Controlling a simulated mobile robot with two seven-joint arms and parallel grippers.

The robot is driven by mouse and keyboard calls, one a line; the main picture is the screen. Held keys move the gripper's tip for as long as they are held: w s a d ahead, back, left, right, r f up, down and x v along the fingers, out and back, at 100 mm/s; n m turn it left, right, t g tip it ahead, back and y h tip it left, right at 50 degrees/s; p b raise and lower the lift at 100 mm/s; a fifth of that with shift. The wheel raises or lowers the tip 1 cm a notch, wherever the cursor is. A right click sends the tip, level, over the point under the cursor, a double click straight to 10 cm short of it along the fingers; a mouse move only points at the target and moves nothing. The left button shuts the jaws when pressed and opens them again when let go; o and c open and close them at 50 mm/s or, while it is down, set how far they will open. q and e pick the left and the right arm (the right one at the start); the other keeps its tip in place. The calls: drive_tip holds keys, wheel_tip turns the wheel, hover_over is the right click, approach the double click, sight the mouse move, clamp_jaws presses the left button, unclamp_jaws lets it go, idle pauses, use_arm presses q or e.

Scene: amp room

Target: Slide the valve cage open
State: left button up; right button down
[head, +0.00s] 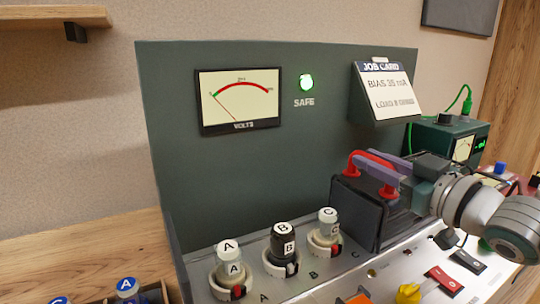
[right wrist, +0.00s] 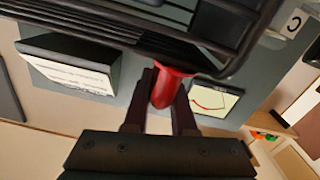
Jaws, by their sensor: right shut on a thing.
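The dark valve cage (head: 358,215) stands on the panel to the right of the three valves, with its red handle (head: 357,166) on top. Valve A (head: 231,264), valve B (head: 283,245) and valve C (head: 327,229) stand upright in white sockets, uncovered in the head view. My right gripper (head: 376,172) is shut on the red handle. In the right wrist view the handle (right wrist: 170,87) sits between the fingers, below the cage's black bars (right wrist: 210,25). My left gripper is not in view.
Blue-topped valves (head: 127,289) stand at the lower left.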

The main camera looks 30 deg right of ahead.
drive_tip(key=shift+a, duration=0.1)
drive_tip(key=c, duration=0.8)
unclamp_jaws()
drive_tip(key=shift+o, duration=0.2)
drive_tip(key=s+p, duration=0.1)
drive_tip(key=s, duration=0.9)
drive_tip(key=shift+d+p, duration=0.2)
drive_tip(key=shift+p, duration=0.15)
